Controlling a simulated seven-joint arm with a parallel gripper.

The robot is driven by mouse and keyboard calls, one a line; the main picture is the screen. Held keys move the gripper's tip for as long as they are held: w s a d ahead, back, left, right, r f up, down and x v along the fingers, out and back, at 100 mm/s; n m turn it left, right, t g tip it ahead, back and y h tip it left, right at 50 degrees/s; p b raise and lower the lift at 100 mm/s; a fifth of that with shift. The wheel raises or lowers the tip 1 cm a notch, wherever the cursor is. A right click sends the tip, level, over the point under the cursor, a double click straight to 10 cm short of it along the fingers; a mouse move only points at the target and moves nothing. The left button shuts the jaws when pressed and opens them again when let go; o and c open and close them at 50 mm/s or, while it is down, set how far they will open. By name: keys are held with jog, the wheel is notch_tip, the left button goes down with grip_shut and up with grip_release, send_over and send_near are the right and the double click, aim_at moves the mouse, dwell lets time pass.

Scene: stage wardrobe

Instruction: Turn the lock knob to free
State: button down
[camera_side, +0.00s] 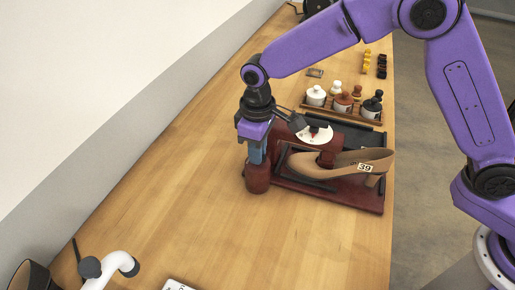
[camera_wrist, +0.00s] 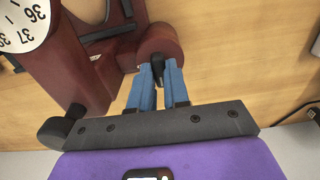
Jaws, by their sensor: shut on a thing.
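A dark red shoe stand holds a tan heeled shoe (camera_side: 340,161) with a "39" label. A white dial (camera_side: 313,135) rises beside the shoe; in the wrist view the dial (camera_wrist: 22,22) shows numbers such as 36 and 37. A dark red round post (camera_side: 257,182) stands at the stand's left end and also shows in the wrist view (camera_wrist: 160,42). The black lock knob (camera_wrist: 158,66) is at this post, between my blue fingertips. My gripper (camera_side: 257,157) points down over the post, shut on the knob. The side view hides the knob behind the fingers.
A rack with several lidded jars (camera_side: 342,100) stands behind the shoe stand. Small yellow and black pieces (camera_side: 374,63) lie farther back. A white curved lamp-like object (camera_side: 110,268) is at the front left. The wooden tabletop (camera_side: 210,215) is clear left of the stand.

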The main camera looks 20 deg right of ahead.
jog(key=shift+r, duration=0.1)
dwell(0.5)
jog(key=c, duration=1.1)
grip_release()
notch_tip(320, 180, up, 17)
jog(key=shift+r, duration=0.2)
jog(key=s+d+f+n, duration=0.2)
jog(key=s+d+f, duration=0.2)
jog(key=s+d, duration=0.9)
jog(key=s+d+f+n, duration=0.1)
jog(key=s+d+f, duration=0.4)
jog(key=s+d, duration=0.9)
jog(key=shift+s+d+f+n, duration=0.15)
jog(key=shift+s+d+n, duration=0.05)
jog(key=shift+s+n, duration=0.25)
